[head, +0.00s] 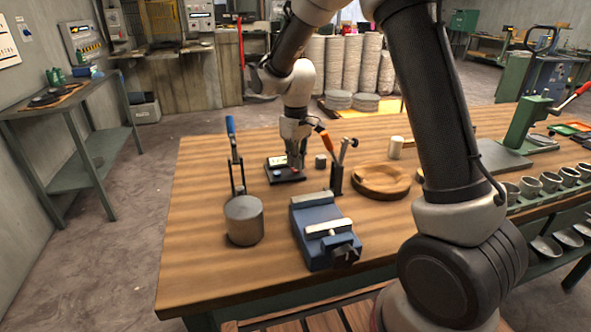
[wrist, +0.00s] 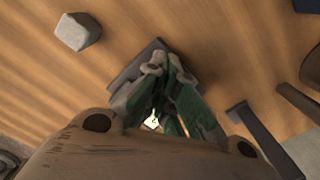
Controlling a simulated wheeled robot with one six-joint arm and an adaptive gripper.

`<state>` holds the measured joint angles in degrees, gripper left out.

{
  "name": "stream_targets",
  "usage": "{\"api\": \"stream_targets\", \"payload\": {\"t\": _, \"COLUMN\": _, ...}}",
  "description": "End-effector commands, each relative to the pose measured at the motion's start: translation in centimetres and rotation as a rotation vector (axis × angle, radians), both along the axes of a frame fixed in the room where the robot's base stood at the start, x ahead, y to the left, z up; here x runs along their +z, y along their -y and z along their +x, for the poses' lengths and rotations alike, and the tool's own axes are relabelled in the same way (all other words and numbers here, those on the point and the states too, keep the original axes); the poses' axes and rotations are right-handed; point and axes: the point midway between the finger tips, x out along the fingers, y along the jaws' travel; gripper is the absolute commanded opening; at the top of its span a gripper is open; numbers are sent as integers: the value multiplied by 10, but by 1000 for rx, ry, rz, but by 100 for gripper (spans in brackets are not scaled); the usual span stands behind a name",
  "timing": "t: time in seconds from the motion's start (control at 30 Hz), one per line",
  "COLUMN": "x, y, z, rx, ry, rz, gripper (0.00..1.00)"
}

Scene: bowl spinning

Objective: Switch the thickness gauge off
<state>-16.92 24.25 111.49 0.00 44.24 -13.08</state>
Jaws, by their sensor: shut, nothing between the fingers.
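The thickness gauge, which I take to be the small flat dark box (head: 273,166), lies on the wooden workbench left of the middle in the head view. A light patch shows on its top, and a small blue and a reddish spot show near its front. My gripper (head: 296,164) points down over the box, fingertips at or just above its top; I cannot tell whether they touch. In the wrist view my gripper (wrist: 165,66) has its green-padded fingers together with nothing between them. They cover most of the dark box (wrist: 124,80). Its switch cannot be made out.
A small grey block (head: 320,161) sits close right of the box. An orange-handled lever stand (head: 336,178), a wooden bowl (head: 381,181) and a white cylinder (head: 396,148) stand further right. A blue vise (head: 312,220) and grey cylinder (head: 243,222) are in front.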

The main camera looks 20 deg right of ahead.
Motion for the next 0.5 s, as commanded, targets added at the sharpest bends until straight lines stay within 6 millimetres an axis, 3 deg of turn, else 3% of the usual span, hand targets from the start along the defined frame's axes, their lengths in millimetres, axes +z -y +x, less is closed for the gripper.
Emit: {"api": "stream_targets", "payload": {"t": 0.5, "x": -8, "y": 0, "z": 0, "rx": 0, "ry": 0, "rz": 0, "gripper": 0}}
